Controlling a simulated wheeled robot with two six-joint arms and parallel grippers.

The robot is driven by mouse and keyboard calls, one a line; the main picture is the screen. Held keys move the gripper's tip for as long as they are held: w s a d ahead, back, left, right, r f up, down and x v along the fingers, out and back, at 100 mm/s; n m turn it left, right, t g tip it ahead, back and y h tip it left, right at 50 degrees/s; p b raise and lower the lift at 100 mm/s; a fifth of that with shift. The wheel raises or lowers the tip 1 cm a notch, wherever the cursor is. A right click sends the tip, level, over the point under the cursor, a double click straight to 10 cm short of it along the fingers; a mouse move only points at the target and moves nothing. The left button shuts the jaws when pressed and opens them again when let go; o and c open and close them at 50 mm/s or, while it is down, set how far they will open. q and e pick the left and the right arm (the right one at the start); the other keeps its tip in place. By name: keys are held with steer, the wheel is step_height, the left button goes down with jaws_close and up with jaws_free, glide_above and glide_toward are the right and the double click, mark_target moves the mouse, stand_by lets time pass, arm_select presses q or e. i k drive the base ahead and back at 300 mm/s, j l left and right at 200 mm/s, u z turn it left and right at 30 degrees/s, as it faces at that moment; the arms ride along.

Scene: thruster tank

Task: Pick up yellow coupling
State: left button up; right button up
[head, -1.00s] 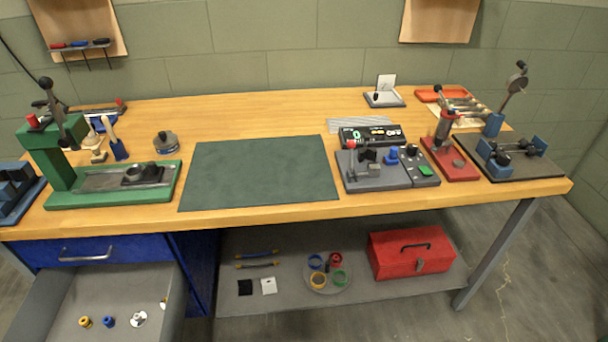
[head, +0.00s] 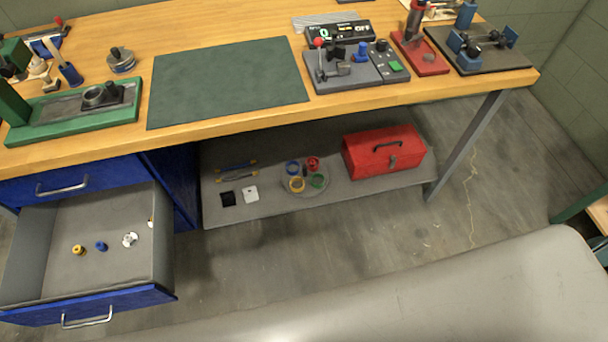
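A small yellow coupling (head: 78,250) lies in the open drawer (head: 60,218) at the lower left, on the grey drawer floor. To its right in the drawer are a small blue piece (head: 101,246) and a white-silver round piece (head: 130,240). Another small pale and yellow piece (head: 151,222) sits by the drawer's right wall, partly hidden. Neither of my grippers shows in the head view.
The workbench carries a green mat (head: 228,82), a green press (head: 75,112) and a grey control box (head: 345,72). On the lower shelf, a round tray (head: 306,185) with coloured rings and a red toolbox (head: 384,152) stand right of the drawer.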

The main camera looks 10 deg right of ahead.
mark_target(78, 250)
steer(key=u, duration=1.6)
steer(key=z, duration=2)
steer(key=u, duration=2)
